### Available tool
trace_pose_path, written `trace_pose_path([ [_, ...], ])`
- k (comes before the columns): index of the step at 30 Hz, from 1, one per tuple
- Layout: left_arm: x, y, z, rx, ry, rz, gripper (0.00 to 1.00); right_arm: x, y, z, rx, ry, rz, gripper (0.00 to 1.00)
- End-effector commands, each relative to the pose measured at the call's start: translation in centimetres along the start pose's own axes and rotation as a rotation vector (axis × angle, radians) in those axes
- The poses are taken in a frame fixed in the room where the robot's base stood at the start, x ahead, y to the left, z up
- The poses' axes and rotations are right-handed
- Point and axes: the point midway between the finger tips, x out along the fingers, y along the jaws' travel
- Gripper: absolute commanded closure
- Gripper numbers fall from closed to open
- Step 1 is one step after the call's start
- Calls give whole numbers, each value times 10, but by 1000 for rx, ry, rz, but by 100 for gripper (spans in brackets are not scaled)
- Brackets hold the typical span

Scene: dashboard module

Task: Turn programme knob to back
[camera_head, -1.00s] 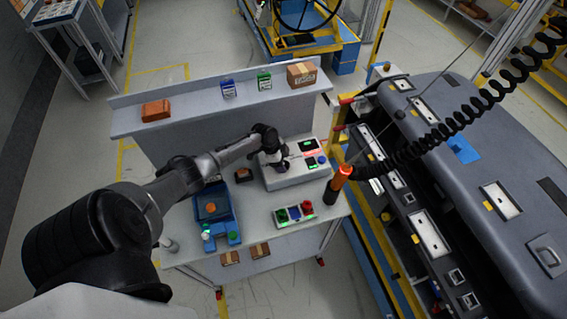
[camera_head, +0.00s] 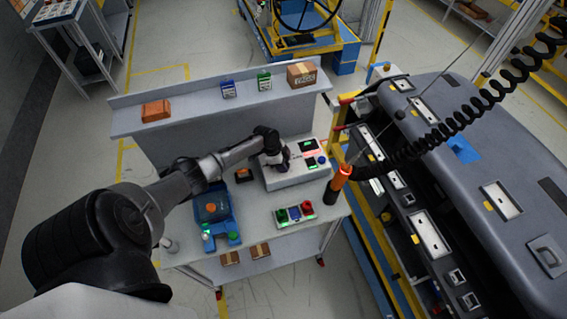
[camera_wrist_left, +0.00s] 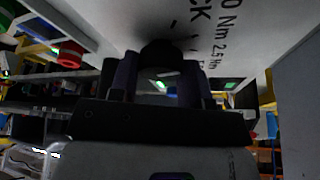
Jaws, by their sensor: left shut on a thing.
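The programme knob (camera_wrist_left: 160,52) is a dark round knob on the white panel of a controller box. My left gripper (camera_wrist_left: 160,78) is shut on it, with a dark finger on each side. In the head view the left gripper (camera_head: 276,160) reaches down to the left part of the white controller box (camera_head: 300,178), where the knob is hidden behind it. Printed text with "Nm" values shows beside the knob in the left wrist view. The knob's pointer setting cannot be read. My right gripper is not in view.
A button box (camera_head: 295,214) with a red button stands in front. A blue device (camera_head: 212,213) is at left, and an orange-topped tool (camera_head: 341,177) stands at the bench's right edge. A shelf (camera_head: 190,113) runs behind.

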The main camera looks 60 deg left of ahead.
Motion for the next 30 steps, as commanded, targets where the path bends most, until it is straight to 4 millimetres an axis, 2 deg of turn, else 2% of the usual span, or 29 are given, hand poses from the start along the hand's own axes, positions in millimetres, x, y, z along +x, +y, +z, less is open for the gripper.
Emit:
trace_pose_path([
  [10, -3, 1, -1, -79, 1, -32, 80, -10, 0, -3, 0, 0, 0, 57],
  [30, -3, 2, -3, -528, 2, -217, 80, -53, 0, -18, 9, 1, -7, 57],
])
